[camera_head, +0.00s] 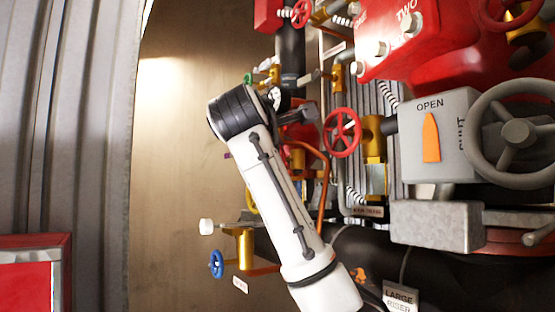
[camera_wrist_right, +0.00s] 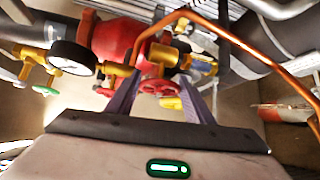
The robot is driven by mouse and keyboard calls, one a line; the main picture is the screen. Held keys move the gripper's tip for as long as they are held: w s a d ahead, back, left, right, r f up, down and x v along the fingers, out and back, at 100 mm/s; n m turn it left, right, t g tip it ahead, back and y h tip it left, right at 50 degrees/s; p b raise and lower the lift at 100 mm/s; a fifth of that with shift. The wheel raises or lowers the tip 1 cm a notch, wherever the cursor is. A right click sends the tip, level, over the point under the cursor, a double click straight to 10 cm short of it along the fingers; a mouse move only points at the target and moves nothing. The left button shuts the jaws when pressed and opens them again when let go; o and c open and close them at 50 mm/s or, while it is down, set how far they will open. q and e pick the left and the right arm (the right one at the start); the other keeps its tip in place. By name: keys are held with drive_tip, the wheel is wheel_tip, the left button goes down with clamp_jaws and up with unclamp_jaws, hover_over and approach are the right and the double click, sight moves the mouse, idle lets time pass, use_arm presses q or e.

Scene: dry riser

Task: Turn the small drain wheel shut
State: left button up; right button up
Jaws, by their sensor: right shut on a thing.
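A small red wheel (camera_wrist_right: 155,87) sits between the two fingers of my right gripper (camera_wrist_right: 162,84) in the right wrist view, and the gripper is shut on it. Brass fittings (camera_wrist_right: 160,55) stand just behind it. In the head view, my right arm rises from the bottom, and its dark gripper (camera_head: 300,113) points right among the pipes, partly hidden by the wrist. A red spoked wheel (camera_head: 342,132) on a brass valve is just right of it there. I cannot tell whether it is the held one. My left gripper is not in view.
A grey box marked OPEN and SHUT (camera_head: 432,140) with a large grey handwheel (camera_head: 515,133) stands at right. A blue wheel (camera_head: 216,264) is low left. A copper pipe (camera_wrist_right: 245,45) and a gauge (camera_wrist_right: 72,56) crowd the wrist view. The tan wall side is clear.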

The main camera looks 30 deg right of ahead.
drive_tip(key=shift+f+m+t+b, duration=0.3)
drive_tip(key=shift+b, duration=0.45)
drive_tip(key=shift+f+m+t+h+b, duration=0.1)
drive_tip(key=shift+m+t+h+b, duration=0.5)
drive_tip(key=shift+b, duration=0.5)
drive_tip(key=shift+m+t+h+b, duration=0.7)
drive_tip(key=shift+m+h+b, duration=0.5)
drive_tip(key=shift+m, duration=0.5)
drive_tip(key=o, duration=1)
drive_tip(key=shift+r, duration=0.2)
drive_tip(key=shift+o, duration=0.2)
drive_tip(key=shift+r, duration=0.1)
